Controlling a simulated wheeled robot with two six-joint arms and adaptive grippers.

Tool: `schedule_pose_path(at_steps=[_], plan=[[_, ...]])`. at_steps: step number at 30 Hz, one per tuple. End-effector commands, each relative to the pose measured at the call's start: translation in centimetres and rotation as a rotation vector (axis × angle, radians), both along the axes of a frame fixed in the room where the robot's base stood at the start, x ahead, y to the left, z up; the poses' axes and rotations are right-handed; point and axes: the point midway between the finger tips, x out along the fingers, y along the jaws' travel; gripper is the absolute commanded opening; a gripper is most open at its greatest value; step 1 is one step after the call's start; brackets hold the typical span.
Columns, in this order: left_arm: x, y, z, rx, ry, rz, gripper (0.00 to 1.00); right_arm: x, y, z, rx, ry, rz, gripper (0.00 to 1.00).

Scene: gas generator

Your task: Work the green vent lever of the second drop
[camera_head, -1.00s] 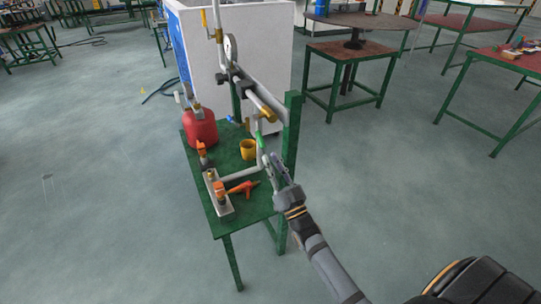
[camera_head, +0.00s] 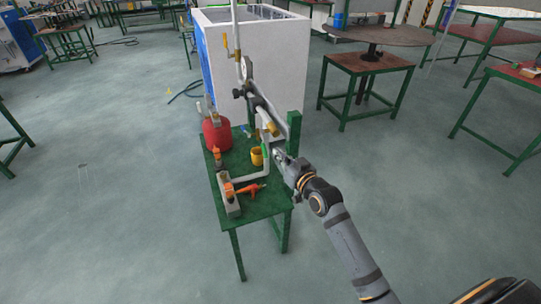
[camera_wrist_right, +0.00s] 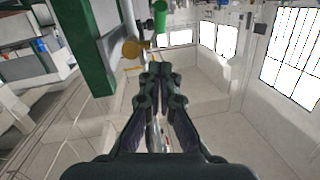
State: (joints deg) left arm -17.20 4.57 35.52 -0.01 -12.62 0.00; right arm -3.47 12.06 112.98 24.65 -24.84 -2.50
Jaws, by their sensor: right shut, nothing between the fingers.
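The pipework stands on a small green table (camera_head: 240,215), with a grey vertical pipe, a gauge (camera_head: 247,68) and a slanted pipe with a brass end (camera_head: 272,129). A small green piece, seemingly the vent lever (camera_head: 266,150), shows beside the right gripper's fingertips. In the right wrist view a green cylinder (camera_wrist_right: 160,16), probably the same lever, is beyond and above the fingertips. My right gripper (camera_head: 277,155) is shut and empty, close to the lever; contact cannot be told. It also shows in the right wrist view (camera_wrist_right: 156,72). My left gripper is not in view.
A green post (camera_head: 295,125) rises near the gripper. A white cabinet (camera_head: 265,60) stands behind.

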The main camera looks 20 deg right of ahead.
Motion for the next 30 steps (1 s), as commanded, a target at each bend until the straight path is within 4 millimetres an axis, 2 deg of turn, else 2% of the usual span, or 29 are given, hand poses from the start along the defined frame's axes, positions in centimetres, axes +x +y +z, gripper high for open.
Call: schedule_pose_path(at_steps=[4, 6, 9, 14, 25, 30], plan=[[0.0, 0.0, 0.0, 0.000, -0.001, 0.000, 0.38, 3.1, 0.6, -0.1, 0.003, -0.002, 0.000, 0.00], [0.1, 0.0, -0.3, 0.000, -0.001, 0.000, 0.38, 3.7, 0.9, -1.5, 0.004, 0.003, 0.000, 0.00], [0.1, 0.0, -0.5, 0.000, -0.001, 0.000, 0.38, 4.5, 1.1, -2.4, 0.002, 0.000, 0.000, 0.00], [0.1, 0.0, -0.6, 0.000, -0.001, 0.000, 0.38, 5.1, 1.3, -3.2, 0.000, 0.000, 0.000, 0.00], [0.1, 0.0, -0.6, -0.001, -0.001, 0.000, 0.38, 5.2, 1.4, -3.3, -0.001, -0.001, 0.000, 0.00], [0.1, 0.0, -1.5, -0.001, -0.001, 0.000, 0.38, 5.2, 1.3, -3.7, 0.000, -0.011, -0.001, 0.00]])
